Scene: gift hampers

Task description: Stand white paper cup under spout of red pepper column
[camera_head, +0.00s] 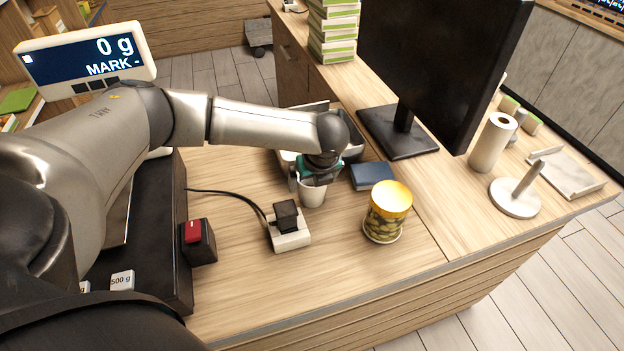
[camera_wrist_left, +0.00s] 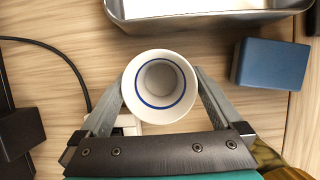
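The white paper cup (camera_head: 313,194) is upright at the middle of the wooden desk. My left gripper (camera_head: 317,178) reaches down over it from behind. In the left wrist view, the cup (camera_wrist_left: 160,87) shows from above, empty, with a blue ring inside. The fingers of my left gripper (camera_wrist_left: 161,82) lie against both sides of its wall and look shut on it. I cannot tell whether the cup's base touches the desk. I see no red pepper column or spout. My right gripper is not in view.
A metal tray (camera_wrist_left: 215,19) and a blue box (camera_head: 372,176) are close to the cup. A power strip (camera_head: 290,240) with a black plug and cable, a yellow-lidded jar (camera_head: 387,212) and a red-topped black block (camera_head: 198,242) stand nearer. A monitor (camera_head: 440,60) stands behind.

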